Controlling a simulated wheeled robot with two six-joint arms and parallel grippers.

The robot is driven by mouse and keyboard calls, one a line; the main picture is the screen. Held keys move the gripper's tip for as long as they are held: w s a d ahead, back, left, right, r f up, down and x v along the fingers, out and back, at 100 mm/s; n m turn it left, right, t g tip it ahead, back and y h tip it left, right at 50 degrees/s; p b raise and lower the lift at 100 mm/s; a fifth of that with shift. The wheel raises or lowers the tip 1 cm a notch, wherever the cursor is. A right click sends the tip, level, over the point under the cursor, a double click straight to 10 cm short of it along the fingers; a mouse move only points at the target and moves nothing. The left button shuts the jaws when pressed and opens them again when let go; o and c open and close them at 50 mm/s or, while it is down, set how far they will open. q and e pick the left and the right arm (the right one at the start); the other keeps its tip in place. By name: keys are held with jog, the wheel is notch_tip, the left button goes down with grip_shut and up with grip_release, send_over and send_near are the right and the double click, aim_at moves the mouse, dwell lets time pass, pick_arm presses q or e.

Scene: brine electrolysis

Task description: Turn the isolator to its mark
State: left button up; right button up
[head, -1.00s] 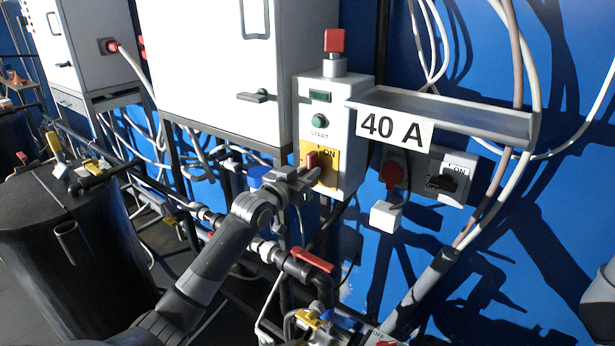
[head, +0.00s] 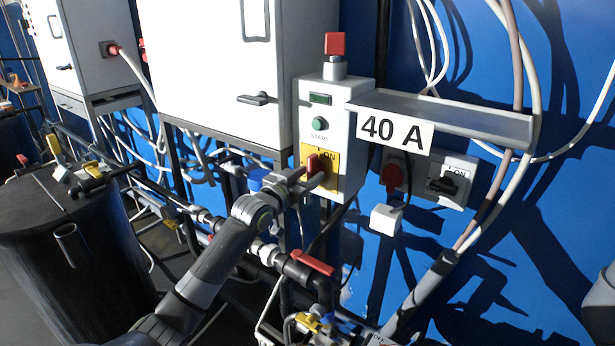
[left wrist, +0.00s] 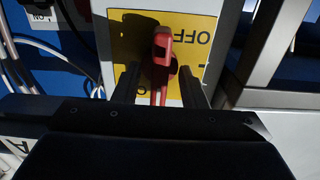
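The isolator is a red rotary handle (head: 313,164) on a yellow plate (head: 332,160) low on the grey START box. In the left wrist view the red handle (left wrist: 163,48) stands out from the yellow plate (left wrist: 198,50), with OFF lettering upside down beside it. My left gripper (head: 309,180) is at the handle. In the left wrist view its dark fingers (left wrist: 160,88) are open, one on each side of the handle, with yellow plate showing in the gaps. The handle runs roughly up and down there. Its exact mark cannot be told. My right gripper is not in view.
A grey ledge with a 40 A label (head: 396,131) juts out right of the box. Above stands a red-topped button (head: 334,48). A second black rotary switch (head: 447,184) is on the wall to the right. Pipes with a red valve lever (head: 313,262) lie below.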

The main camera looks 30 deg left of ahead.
pick_arm(q)
jog(key=s+a, duration=0.2)
jog(key=s, duration=1.5)
jog(key=shift+a, duration=0.2)
jog(key=shift+s, duration=0.15)
